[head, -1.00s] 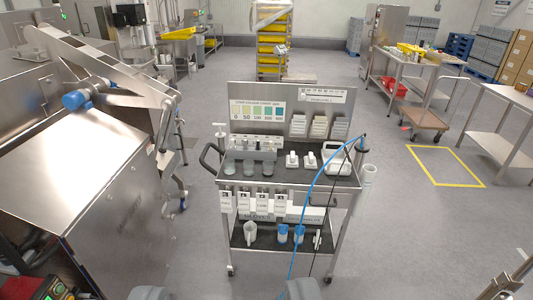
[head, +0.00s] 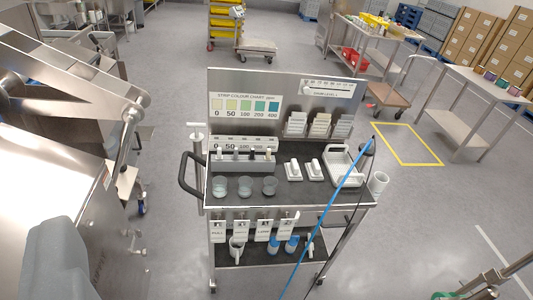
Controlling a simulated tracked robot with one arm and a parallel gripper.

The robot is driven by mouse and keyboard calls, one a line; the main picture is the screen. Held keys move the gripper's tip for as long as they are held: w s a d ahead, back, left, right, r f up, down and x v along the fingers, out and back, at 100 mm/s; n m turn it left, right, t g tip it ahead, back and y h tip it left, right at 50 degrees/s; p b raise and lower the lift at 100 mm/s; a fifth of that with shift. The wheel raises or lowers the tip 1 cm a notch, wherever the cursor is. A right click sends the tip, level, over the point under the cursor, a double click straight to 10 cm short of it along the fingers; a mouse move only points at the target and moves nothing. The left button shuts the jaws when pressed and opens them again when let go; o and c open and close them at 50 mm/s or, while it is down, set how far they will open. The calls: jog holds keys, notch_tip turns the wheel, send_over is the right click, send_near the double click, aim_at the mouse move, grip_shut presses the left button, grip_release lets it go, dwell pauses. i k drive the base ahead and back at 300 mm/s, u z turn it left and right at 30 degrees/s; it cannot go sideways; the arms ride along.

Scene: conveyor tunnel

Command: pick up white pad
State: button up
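Two small white pads with raised grips stand side by side on the dark top of the steel cart (head: 375,202): a left one (head: 293,170) and a right one (head: 315,170). I cannot tell which of them the task means. A white open tray or caddy (head: 343,166) stands just to their right. Several white or pale stacks (head: 320,124) sit in holders on the back panel. My gripper's fingertips do not show. A grey rounded shape at the lower left seems to be part of my own arm, well away from the pads.
Clear cups (head: 245,187) stand at the cart's front left, before a grey rack. A large steel machine (head: 60,150) stands left. Floor right of the cart is open.

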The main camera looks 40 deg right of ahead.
aim_at(292, 169)
jog(key=z, duration=0.25)
jog(key=i, duration=1.3)
jog(key=z, duration=1.25)
jog(key=i, duration=0.75)
jog(key=z, duration=0.35)
jog(key=k, duration=0.45)
jog(key=z, duration=0.3)
jog(key=i, duration=0.5)
jog(key=u, duration=0.1)
